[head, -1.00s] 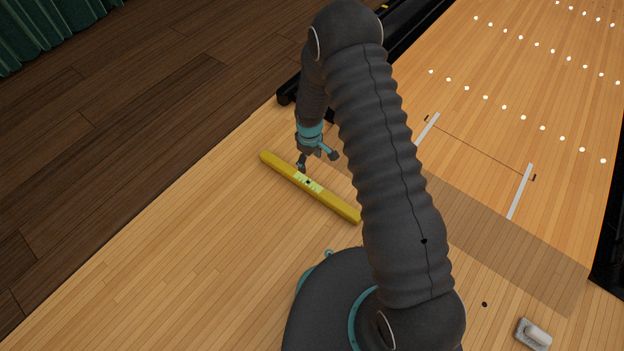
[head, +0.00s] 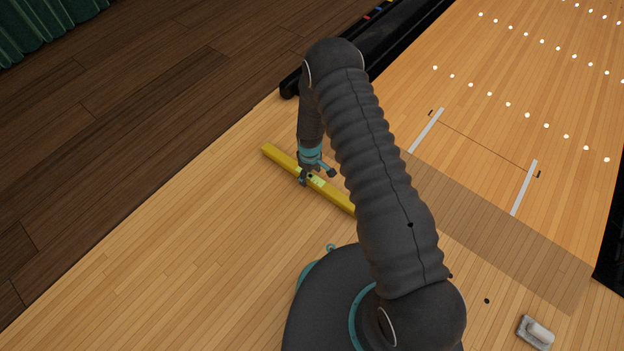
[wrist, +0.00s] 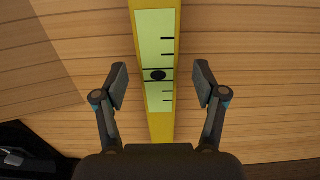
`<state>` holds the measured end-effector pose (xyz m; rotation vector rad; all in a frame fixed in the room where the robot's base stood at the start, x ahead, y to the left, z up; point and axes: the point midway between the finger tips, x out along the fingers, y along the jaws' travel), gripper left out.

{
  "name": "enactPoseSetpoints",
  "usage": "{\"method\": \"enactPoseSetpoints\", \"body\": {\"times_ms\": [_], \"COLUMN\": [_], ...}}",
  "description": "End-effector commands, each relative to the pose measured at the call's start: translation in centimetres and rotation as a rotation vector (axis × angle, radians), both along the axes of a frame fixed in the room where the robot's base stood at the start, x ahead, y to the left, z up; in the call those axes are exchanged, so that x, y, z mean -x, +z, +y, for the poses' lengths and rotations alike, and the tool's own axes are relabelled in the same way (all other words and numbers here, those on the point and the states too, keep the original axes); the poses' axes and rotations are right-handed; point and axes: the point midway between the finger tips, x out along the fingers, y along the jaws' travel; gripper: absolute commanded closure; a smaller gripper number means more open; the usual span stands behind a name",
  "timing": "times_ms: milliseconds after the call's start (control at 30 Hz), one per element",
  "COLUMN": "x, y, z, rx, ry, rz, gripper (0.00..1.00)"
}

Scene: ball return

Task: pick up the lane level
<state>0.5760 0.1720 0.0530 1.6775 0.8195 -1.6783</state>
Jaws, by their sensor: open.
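The lane level is a long yellow bar (head: 337,197) lying on the light wood floor in the head view. Its pale green vial window with dark marks (wrist: 155,52) fills the middle of the wrist view. My gripper (head: 317,178) is at the middle of the bar, over the vial. In the wrist view my gripper (wrist: 160,84) is open, with one finger on each side of the level and a gap on both sides. My arm hides the level's right end in the head view.
The lane with white dots (head: 508,103) spreads to the right. A small grey block with a white top (head: 536,331) sits at the lower right. The floor left of the level is clear.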

Motion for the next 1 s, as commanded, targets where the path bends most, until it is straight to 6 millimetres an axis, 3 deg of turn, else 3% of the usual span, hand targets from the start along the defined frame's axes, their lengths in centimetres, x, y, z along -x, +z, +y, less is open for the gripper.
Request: {"method": "enactPoseSetpoints", "body": {"times_ms": [133, 367, 433, 633, 1000], "x": [0.03, -0.01, 0.0, 0.02, 0.0], "y": [-1.3, -1.4, -1.4, -1.39, -1.13], "z": [-0.08, -0.06, -0.04, -0.02, 0.02], "rx": [0.0, 0.0, 0.0, 0.0, -0.001], "ry": [-0.001, -0.001, -0.001, 0.0, 0.0], "rz": [0.001, 0.0, 0.0, 0.0, -0.001], "gripper": [0.29, 0.29, 0.39, 0.89, 0.89]}}
